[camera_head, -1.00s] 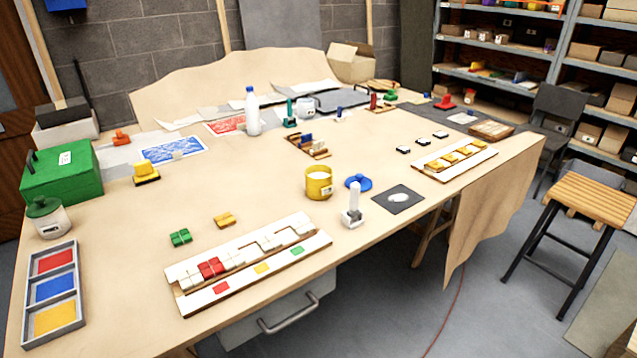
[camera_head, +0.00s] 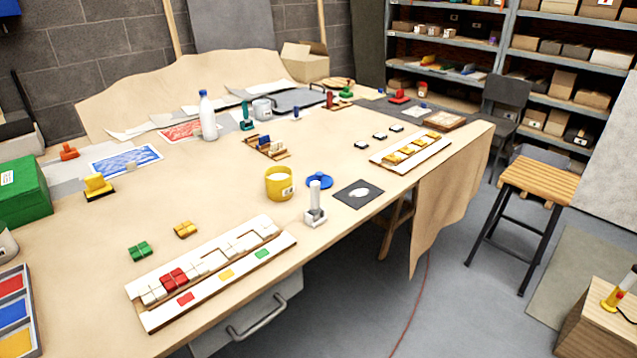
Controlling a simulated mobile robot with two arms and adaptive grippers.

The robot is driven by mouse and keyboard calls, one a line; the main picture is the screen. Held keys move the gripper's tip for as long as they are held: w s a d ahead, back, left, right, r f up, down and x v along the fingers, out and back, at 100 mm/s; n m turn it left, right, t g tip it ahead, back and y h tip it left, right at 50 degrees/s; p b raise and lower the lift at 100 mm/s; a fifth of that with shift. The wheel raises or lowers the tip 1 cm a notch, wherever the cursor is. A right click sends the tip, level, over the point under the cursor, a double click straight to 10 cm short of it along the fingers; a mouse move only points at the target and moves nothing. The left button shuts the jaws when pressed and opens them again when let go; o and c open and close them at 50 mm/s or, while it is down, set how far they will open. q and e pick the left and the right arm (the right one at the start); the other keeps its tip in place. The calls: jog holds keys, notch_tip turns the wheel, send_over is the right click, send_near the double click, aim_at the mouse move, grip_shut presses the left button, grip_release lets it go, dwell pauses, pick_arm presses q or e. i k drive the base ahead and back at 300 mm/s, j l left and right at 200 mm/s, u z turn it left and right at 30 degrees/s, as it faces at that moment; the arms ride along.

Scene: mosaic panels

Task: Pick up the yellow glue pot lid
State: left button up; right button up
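The yellow glue pot (camera_head: 279,186) stands upright near the front edge of the table, with a white label and its top uncovered, showing white inside. A round blue lid with a knob (camera_head: 319,181) lies on the table just to the right of the pot, apart from it. Neither of my grippers is in view.
A white brush-like tool in a holder (camera_head: 315,205) stands in front of the lid. A dark square with a white patch (camera_head: 359,194) lies to its right. A white mosaic panel (camera_head: 215,265) is at the front left. A stool (camera_head: 540,180) stands right.

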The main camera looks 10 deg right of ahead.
aim_at(325, 181)
jog(key=u, duration=0.45)
jog(key=l+u, duration=0.35)
jog(key=l, duration=0.15)
jog(key=l+u, duration=0.3)
jog(key=l, duration=0.25)
jog(key=l+u, duration=0.35)
jog(key=l, duration=0.15)
jog(key=k, duration=0.05)
